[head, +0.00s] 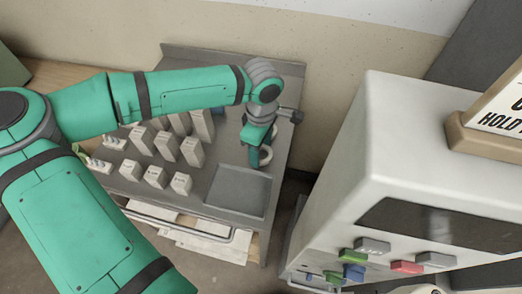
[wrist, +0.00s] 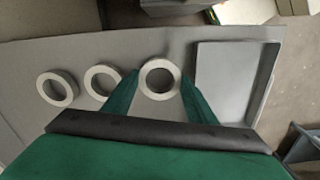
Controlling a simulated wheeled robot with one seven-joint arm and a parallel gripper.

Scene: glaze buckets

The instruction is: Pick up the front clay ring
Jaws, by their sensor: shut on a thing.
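Three pale clay rings lie in a row in the wrist view: a left one (wrist: 46,88), a middle one (wrist: 102,94) and a right one (wrist: 160,95). The right one is the front clay ring, closest to the tray. My gripper (wrist: 160,84) has a green finger on either side of this ring and is shut on it. The ring looks slightly larger than the others; I cannot tell whether it is clear of the surface. In the head view, my gripper (head: 258,157) points down, and the front ring (head: 268,155) shows partly beside its fingers.
A shallow grey tray (wrist: 235,82) lies right of the held ring; it shows in front of the gripper in the head view (head: 237,190). Several pale blocks (head: 155,175) stand left on the grey bench (head: 215,165). A large white machine (head: 400,150) stands to the right.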

